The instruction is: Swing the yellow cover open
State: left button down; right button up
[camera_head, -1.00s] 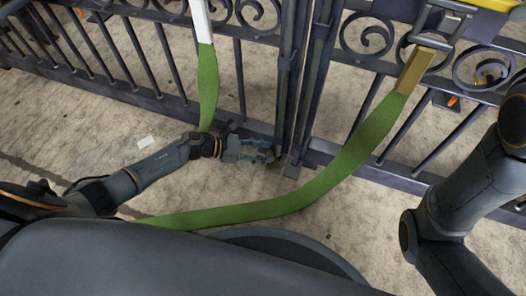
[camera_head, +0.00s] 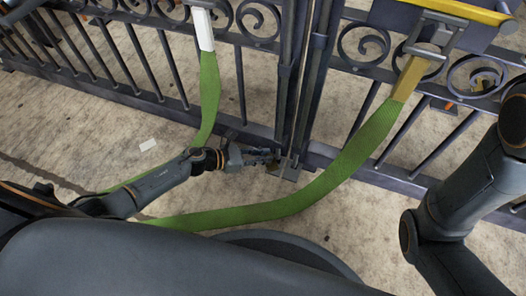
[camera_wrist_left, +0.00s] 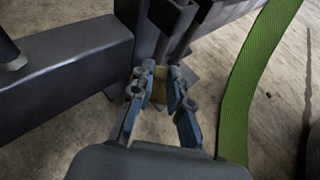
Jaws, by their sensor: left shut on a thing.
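A yellow-edged panel (camera_head: 468,10) shows at the top right of the head view, on the dark metal gate (camera_head: 288,80); its upper part is cut off. I cannot tell whether it is the yellow cover. My left gripper (camera_head: 272,158) is low at the foot of the gate, where the upright posts meet. In the left wrist view, its blue-grey fingers (camera_wrist_left: 160,100) are shut on a small tan-yellow piece (camera_wrist_left: 160,90) by the gate's foot. Most of this piece is hidden between the fingers. My right gripper is out of view.
A green strap (camera_head: 345,165) with a tan upper end hangs from the gate's right side and sweeps low past my left arm. Another green strap (camera_head: 210,95) with a white upper end hangs at the left. The concrete floor (camera_head: 90,120) is mostly bare.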

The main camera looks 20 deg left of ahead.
pick_arm(q)
jog(key=shift+s+r+n+t+y+p, duration=0.1)
jog(key=shift+s+n+t+y+p, duration=0.15)
jog(key=shift+n+t+y, duration=0.15)
jog(key=shift+s+r+n+t+y+p, duration=0.1)
jog(key=shift+n+t+y+p, duration=0.2)
jog(key=shift+n+y, duration=0.15)
jog(key=shift+s+d+f+n+t+y, duration=0.1)
jog(key=shift+s+n+t+y, duration=0.1)
jog(key=shift+n+t+y, duration=0.5)
jog(key=shift+s+f+n+t+y+p, duration=0.1)
jog(key=shift+n+t+y, duration=0.15)
jog(key=shift+n+y, duration=0.35)
jog(key=shift+s+r+n+t+y+p, duration=0.1)
jog(key=shift+n+t+y+p, duration=0.1)
jog(key=shift+n+y, duration=0.35)
jog(key=shift+s+f+n+t+y+p, duration=0.1)
jog(key=shift+n+t+y, duration=0.15)
jog(key=shift+n+y, duration=0.3)
jog(key=c, duration=1.3)
grip_release()
jog(key=v, duration=1.2)
jog(key=shift+d+f, duration=0.1)
